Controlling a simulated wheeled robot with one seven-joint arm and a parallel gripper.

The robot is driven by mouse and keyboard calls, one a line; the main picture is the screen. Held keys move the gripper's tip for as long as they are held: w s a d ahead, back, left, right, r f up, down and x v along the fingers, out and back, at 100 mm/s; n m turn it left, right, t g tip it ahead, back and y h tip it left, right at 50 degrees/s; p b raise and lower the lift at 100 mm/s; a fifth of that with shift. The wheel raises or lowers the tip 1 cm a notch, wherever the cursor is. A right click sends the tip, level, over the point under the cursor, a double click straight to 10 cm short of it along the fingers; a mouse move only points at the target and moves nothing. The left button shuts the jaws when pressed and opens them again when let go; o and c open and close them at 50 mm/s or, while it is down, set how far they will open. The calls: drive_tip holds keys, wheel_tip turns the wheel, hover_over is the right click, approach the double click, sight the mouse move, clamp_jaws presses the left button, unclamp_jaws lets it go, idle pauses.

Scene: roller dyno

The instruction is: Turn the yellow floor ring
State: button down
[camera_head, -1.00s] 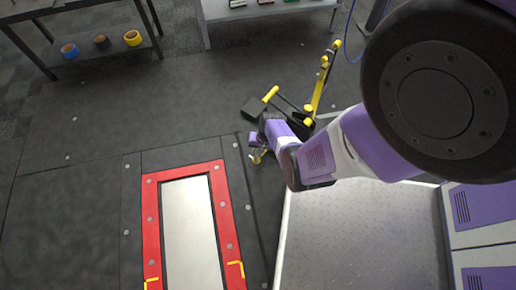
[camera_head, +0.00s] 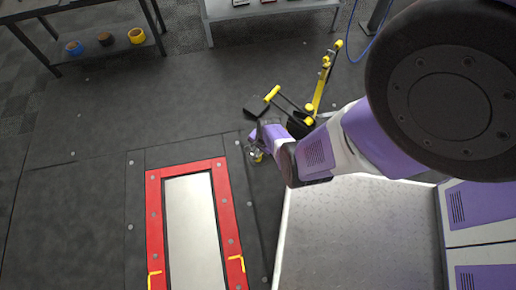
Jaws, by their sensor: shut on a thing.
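The yellow floor ring (camera_head: 259,157) shows as a small yellow piece at the floor, just right of the red-framed plate's far corner. My gripper (camera_head: 256,149) reaches down to it from the right and is shut on it. The wrist and jaws hide most of the ring, so its exact angle cannot be made out.
A red frame (camera_head: 155,222) surrounds a pale metal plate (camera_head: 193,225) in the dark floor. A yellow and black jack-like tool (camera_head: 318,90) stands just behind my wrist. A shelf with tape rolls (camera_head: 105,45) is at the back left. Open floor lies between.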

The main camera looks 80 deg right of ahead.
idle(0.3)
drive_tip(key=c, duration=1.4)
unclamp_jaws()
drive_tip(key=shift+r, duration=0.1)
wheel_tip(320, 180, up, 8)
drive_tip(key=s+p, duration=0.1)
drive_tip(key=p, duration=0.4)
drive_tip(key=shift+s+a+p, duration=0.15)
drive_tip(key=shift+a+p, duration=0.2)
drive_tip(key=shift+p, duration=0.05)
